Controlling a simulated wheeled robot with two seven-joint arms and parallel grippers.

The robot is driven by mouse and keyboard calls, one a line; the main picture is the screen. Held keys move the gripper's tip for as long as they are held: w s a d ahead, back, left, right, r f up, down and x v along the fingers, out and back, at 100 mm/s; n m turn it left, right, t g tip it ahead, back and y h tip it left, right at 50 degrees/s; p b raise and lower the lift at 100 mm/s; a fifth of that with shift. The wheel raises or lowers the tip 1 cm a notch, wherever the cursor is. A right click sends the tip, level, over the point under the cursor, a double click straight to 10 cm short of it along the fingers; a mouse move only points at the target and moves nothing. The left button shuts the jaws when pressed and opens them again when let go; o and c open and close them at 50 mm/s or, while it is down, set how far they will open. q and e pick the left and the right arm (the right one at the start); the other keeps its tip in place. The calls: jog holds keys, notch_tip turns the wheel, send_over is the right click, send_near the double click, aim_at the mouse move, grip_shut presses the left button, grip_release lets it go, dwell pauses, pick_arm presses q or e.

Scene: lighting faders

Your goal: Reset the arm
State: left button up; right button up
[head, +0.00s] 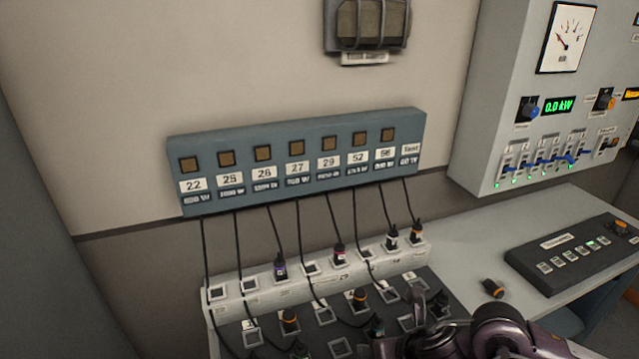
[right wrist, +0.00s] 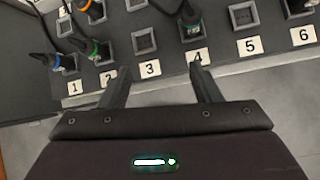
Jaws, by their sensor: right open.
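My right gripper (right wrist: 160,76) is open, with its two dark fingers apart and nothing between them. In the right wrist view its fingertips are near the front edge of the dark socket panel (right wrist: 118,22), around labels 3 and 4. In the head view my right arm and gripper (head: 424,308) come in at the bottom right, over the right part of the panel. My left gripper is not in view.
Cables hang from a blue box with numbered labels (head: 300,185) to plugs and sockets below. An orange-ringed plug (head: 493,288) lies on the grey desk (head: 470,250). A black button console (head: 575,255) stands at right. A meter cabinet (head: 500,110) reads 0.0 kW.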

jog(key=s+a+r+m+t, duration=0.25)
jog(key=a+r+m, duration=0.4)
jog(key=m, duration=0.95)
jog(key=s+d+f+m+g+h, duration=0.25)
jog(key=s+d+f+m, duration=0.35)
jog(key=m, duration=0.4)
jog(key=s+d+f+m+g+h, duration=0.1)
jog(key=s+d+f+m+g, duration=0.2)
jog(key=s+d+m, duration=0.6)
notch_tip(320, 180, down, 29)
jog(key=w+a+g+b, duration=0.1)
jog(key=w, duration=0.1)
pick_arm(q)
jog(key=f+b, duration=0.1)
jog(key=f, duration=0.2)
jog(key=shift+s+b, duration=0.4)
pick_arm(e)
jog(key=s+d+f+g, duration=0.1)
jog(key=s+f, duration=0.9)
jog(key=f, duration=0.1)
jog(key=s+d+f, duration=0.2)
jog(key=s+f, duration=0.9)
jog(key=shift+d+m+g, duration=0.25)
jog(key=shift+m+g, duration=0.05)
jog(key=shift+g, duration=0.1)
